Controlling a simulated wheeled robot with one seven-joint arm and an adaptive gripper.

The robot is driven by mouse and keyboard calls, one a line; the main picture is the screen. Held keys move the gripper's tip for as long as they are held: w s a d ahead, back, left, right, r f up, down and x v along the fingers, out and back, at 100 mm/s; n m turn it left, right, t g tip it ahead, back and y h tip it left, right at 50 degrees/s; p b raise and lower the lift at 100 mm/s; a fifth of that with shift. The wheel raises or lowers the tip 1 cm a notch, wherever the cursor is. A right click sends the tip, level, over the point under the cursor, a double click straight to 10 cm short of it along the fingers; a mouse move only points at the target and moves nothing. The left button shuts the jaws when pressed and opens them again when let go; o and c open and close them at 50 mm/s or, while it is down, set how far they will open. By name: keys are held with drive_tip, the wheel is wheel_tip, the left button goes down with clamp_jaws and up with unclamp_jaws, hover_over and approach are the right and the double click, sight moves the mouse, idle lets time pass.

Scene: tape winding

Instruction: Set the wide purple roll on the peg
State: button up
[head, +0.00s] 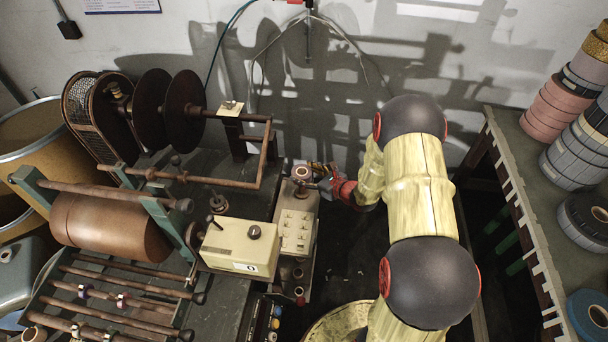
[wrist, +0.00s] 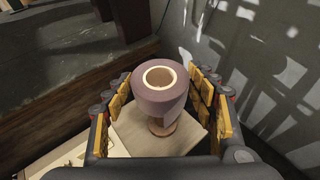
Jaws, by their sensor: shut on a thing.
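The wide purple roll (wrist: 149,102) stands upright between the finger pads of my gripper (wrist: 163,100) in the wrist view, its pale core ring facing the camera. My gripper is shut on it. A brown round stem or base (wrist: 175,137) shows under the roll, above a tan plate. In the head view the roll (head: 302,172) is small, at the far end of the machine's narrow panel, with my gripper (head: 322,173) at its right side. The brown inside the core could be a peg or only shade; I cannot tell how far the roll sits on the peg.
A cream control box (head: 240,247) and a button panel (head: 295,232) stand close in front. Rusty rods and discs (head: 184,110) fill the left of the machine. A table (head: 520,180) with stacked tape rolls stands at the right. The wall is behind.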

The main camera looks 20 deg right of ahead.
drive_tip(key=shift+f+b, duration=1.95)
drive_tip(key=shift+f, duration=0.9)
drive_tip(key=o, duration=1.3)
drive_tip(key=shift+c, duration=0.2)
drive_tip(key=v, duration=1.2)
